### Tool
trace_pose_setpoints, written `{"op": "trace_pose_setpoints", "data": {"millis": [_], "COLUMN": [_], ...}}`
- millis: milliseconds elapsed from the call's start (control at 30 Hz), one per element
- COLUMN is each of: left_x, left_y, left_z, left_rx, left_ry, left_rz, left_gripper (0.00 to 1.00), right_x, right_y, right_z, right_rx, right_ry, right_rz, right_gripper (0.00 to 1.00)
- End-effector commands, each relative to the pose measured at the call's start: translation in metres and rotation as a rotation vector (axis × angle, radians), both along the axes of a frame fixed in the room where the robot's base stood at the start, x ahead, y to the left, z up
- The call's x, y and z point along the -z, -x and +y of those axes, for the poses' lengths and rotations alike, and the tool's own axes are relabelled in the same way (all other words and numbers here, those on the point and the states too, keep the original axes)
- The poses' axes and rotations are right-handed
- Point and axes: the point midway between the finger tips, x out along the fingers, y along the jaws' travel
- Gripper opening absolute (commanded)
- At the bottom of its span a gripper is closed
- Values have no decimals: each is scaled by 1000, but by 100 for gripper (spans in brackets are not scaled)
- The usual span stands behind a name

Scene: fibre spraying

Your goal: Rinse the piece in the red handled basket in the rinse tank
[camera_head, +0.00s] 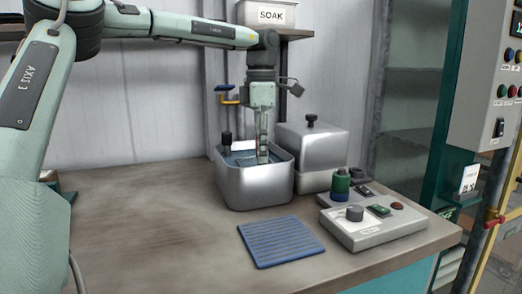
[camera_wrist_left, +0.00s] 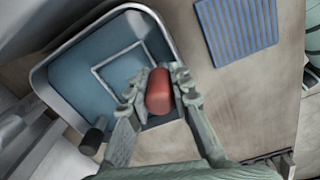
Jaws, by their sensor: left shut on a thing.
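The rinse tank appears to be the open metal tank (camera_head: 254,187) holding blue water; its rim also shows in the left wrist view (camera_wrist_left: 43,75). My left gripper (camera_head: 263,154) points down into the tank, its fingers partly hidden behind the front wall. In the left wrist view my left gripper (camera_wrist_left: 157,84) is shut on the red handle (camera_wrist_left: 160,97). A pale square outline (camera_wrist_left: 104,78), seemingly the basket's rim, shows below the handle within the tank. I cannot make out the piece in the basket. My right gripper is not in view.
A lidded metal box (camera_head: 314,147) stands right of the tank. A blue ribbed mat (camera_head: 281,242) lies in front. A control box (camera_head: 375,229) and a green knob-like item (camera_head: 341,184) are at right. A SOAK container (camera_head: 271,15) sits above. The left worktop (camera_head: 140,215) is clear.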

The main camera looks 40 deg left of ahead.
Motion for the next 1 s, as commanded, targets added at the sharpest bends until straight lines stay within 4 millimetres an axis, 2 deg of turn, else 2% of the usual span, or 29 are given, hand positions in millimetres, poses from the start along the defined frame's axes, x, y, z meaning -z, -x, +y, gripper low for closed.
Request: {"op": "trace_pose_setpoints", "data": {"millis": [33, 100, 600, 767, 1000], "left_x": [14, 16, -6, -3, 12], "left_y": [3, 4, 4, 3, 3], "left_z": [0, 0, 0, 0, 0], "left_rx": [1, 1, 0, 1, 0], "left_ry": [3, 4, 2, 2, 3], "left_rz": [20, 22, 23, 18, 19], "left_gripper": [0, 0, 0, 0, 0], "right_x": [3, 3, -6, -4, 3], "right_y": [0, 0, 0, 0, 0], "right_z": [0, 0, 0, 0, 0], "right_rx": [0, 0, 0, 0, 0], "right_ry": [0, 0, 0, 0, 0], "right_rz": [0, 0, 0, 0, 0], "right_gripper": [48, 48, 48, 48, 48]}}
